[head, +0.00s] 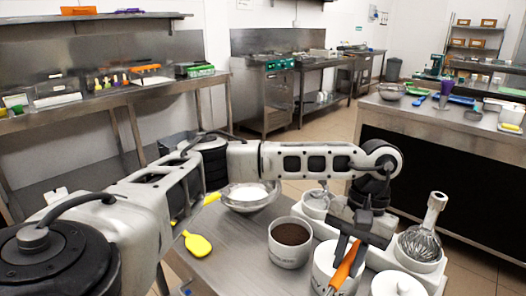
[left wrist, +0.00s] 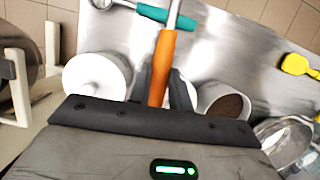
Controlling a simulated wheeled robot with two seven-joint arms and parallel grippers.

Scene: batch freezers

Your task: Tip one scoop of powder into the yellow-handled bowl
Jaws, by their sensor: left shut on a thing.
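My left gripper (head: 352,245) points down over the worktop and is shut on the orange handle (head: 343,268) of a utensil. The handle also shows in the left wrist view (left wrist: 162,70), with a metal shaft running out of the top edge; its far end is not visible. A white canister of brown powder (head: 290,255) stands left of the gripper and also shows in the wrist view (left wrist: 212,92). A metal bowl (head: 250,205) with white contents stands behind it, with a yellow part (head: 212,198) at its left. My right gripper is not in view.
A yellow utensil (head: 197,243) lies on the metal worktop at left. A white canister (head: 322,262) stands beneath the gripper, a white lidded jar (head: 398,284) at its right. A teal-handled tool (left wrist: 165,17) lies beyond the orange handle.

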